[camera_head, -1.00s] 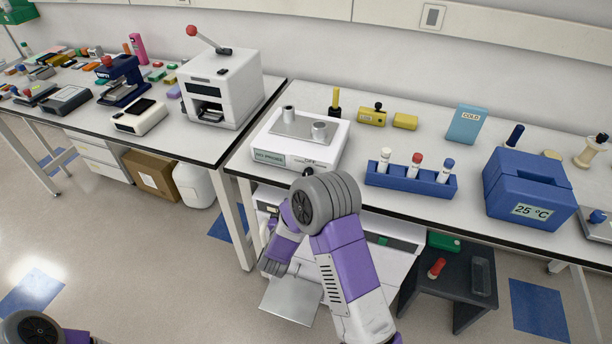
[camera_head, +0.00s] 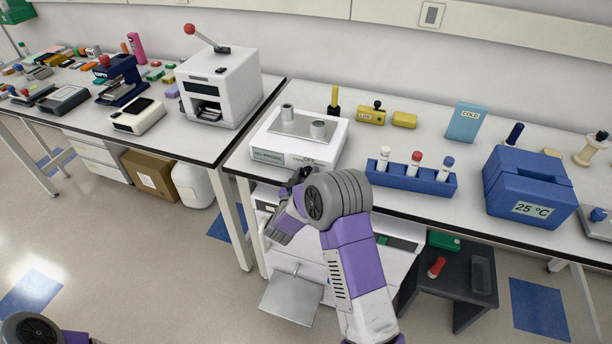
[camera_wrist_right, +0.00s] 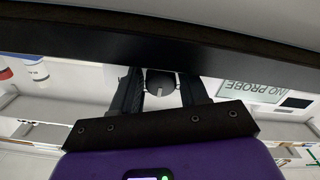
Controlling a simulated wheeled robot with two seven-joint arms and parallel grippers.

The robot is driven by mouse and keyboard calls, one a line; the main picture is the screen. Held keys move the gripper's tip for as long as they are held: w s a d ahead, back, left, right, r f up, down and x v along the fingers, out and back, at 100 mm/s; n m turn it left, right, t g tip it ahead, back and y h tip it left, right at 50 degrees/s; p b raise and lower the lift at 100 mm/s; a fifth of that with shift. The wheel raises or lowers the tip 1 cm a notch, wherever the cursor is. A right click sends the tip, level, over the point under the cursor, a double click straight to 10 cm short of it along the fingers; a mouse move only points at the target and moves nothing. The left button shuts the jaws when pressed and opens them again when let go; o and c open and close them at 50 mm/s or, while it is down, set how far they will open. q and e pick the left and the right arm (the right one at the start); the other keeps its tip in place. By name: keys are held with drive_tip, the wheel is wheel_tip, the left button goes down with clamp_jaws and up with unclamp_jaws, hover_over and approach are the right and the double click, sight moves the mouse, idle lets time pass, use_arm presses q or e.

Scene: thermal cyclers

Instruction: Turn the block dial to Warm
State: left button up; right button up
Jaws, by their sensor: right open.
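The white heating block (camera_head: 334,143) stands at the front left of the right bench, with a metal plate on top. Its front has a "NO PROBE" label (camera_head: 270,156) and an "OFF" mark. The label also shows in the right wrist view (camera_wrist_right: 258,90). In that view the dark round dial (camera_wrist_right: 160,82) has a pale pointer line and sits between the two fingers of my right gripper (camera_wrist_right: 162,90). The gripper is open, with a gap on each side of the dial. In the head view my right gripper (camera_head: 298,176) is at the block's front, mostly behind my wrist.
A blue rack (camera_head: 410,180) with three capped tubes stands just right of the block. A blue "25 °C" box (camera_head: 528,190) is further right. A white press with a red-knobbed lever (camera_head: 220,85) is on the left bench. A gap separates the benches.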

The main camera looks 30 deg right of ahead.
drive_tip(key=shift+c, duration=0.2)
drive_tip(key=c, duration=0.7)
drive_tip(key=m+b, duration=0.4)
drive_tip(key=shift+f, duration=0.2)
drive_tip(key=m+b, duration=0.5)
drive_tip(key=shift+a+r, duration=0.1)
drive_tip(key=o, duration=0.7)
drive_tip(key=shift+r, duration=0.1)
